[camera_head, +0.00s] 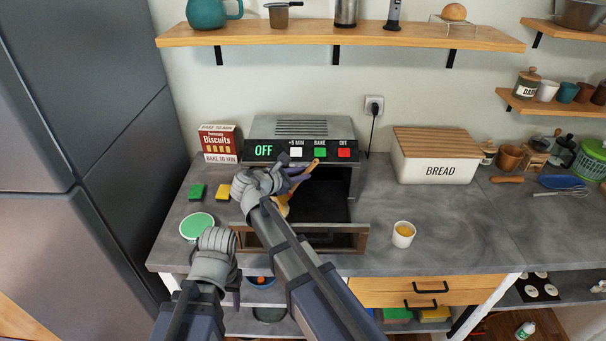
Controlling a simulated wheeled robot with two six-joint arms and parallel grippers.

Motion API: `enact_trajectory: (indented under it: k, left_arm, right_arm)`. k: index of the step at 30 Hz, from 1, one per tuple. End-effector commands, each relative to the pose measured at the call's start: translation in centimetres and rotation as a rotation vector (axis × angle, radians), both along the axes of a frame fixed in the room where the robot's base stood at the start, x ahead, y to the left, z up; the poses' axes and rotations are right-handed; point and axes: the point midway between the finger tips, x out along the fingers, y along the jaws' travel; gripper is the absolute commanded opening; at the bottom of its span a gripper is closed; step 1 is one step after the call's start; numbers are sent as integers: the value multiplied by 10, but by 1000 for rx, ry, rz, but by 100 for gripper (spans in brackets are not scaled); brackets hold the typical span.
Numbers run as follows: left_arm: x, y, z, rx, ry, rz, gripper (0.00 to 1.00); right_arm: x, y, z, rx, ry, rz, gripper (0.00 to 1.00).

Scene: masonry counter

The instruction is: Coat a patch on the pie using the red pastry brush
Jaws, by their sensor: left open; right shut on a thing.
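My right gripper (299,181) is at the open front of the toaster oven (300,127), shut on the pastry brush (314,165). Only a small orange-looking part of the brush shows above the fingers; its bristles are hidden. A golden-brown edge, seemingly the pie (284,209), shows behind my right arm, low in the oven opening; most of it is hidden. I cannot tell whether the brush touches it. A white cup (403,235) with yellow-orange contents stands on the counter right of the oven. My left gripper (237,293) is open and empty at the counter's front edge.
The oven door (345,238) is folded down; its display reads OFF. A bread box (437,156) stands right. Counter around the cup is clear.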

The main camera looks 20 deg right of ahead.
Motion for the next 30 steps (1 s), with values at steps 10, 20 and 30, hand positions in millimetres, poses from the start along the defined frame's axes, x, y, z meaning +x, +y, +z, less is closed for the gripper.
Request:
enact_trajectory:
  k: [10,20,30]
  left_arm:
    - [0,0,22,0,0,0,50]
    - [0,0,54,0,0,0,50]
    - [0,0,60,0,0,0,50]
  right_arm:
    - [0,0,22,-1,0,0,0]
    - [0,0,54,-1,0,0,0]
    - [0,0,60,-1,0,0,0]
